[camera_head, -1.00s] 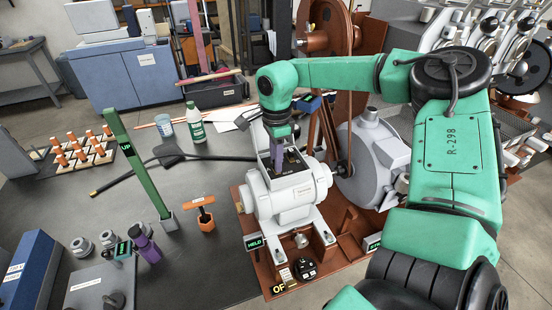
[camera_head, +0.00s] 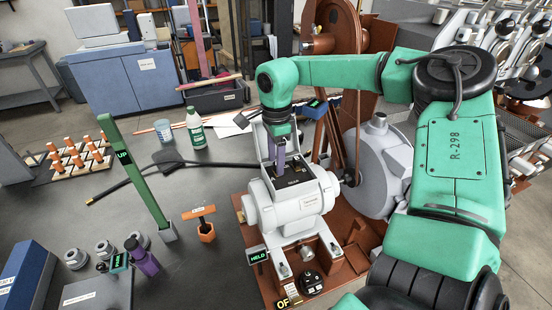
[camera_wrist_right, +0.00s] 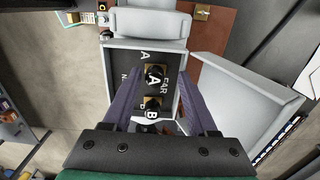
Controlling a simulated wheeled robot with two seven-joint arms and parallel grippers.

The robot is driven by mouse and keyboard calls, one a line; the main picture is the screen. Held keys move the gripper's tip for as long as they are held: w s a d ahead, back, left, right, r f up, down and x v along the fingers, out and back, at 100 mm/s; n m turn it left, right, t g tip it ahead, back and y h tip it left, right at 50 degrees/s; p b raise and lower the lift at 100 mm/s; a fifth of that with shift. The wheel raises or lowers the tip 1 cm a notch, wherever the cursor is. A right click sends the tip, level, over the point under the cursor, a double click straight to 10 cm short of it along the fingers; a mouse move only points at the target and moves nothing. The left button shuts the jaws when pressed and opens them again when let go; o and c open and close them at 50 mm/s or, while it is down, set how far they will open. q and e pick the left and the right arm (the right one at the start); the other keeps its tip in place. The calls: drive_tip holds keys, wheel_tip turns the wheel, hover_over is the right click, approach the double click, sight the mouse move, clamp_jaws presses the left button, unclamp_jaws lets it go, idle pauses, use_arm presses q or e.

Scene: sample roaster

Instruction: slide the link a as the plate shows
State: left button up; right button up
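The light grey motor (camera_head: 302,207) stands on a brown base with its terminal box open. In the right wrist view the dark terminal bed (camera_wrist_right: 130,65) carries a link marked A (camera_wrist_right: 154,76) and one marked B (camera_wrist_right: 152,106), each with a black knob on brass. My right gripper (camera_head: 277,160) points down into the box; it also shows in the right wrist view (camera_wrist_right: 158,75). Its purple fingers are apart, one on each side of the links, with a gap to link A visible. No plate with a link diagram can be made out. My left gripper is not in view.
The open box lid (camera_wrist_right: 245,98) stands out beside the bed. A green post marked UP (camera_head: 135,175), an orange T-handled tool (camera_head: 206,229) and a purple cylinder (camera_head: 144,260) stand on the dark table (camera_head: 215,270). A brown flywheel and belt rise behind the motor.

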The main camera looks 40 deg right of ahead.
drive_tip(key=shift+r, duration=0.4)
wheel_tip(320, 180, up, 14)
drive_tip(key=b, duration=0.2)
drive_tip(key=shift+f, duration=0.15)
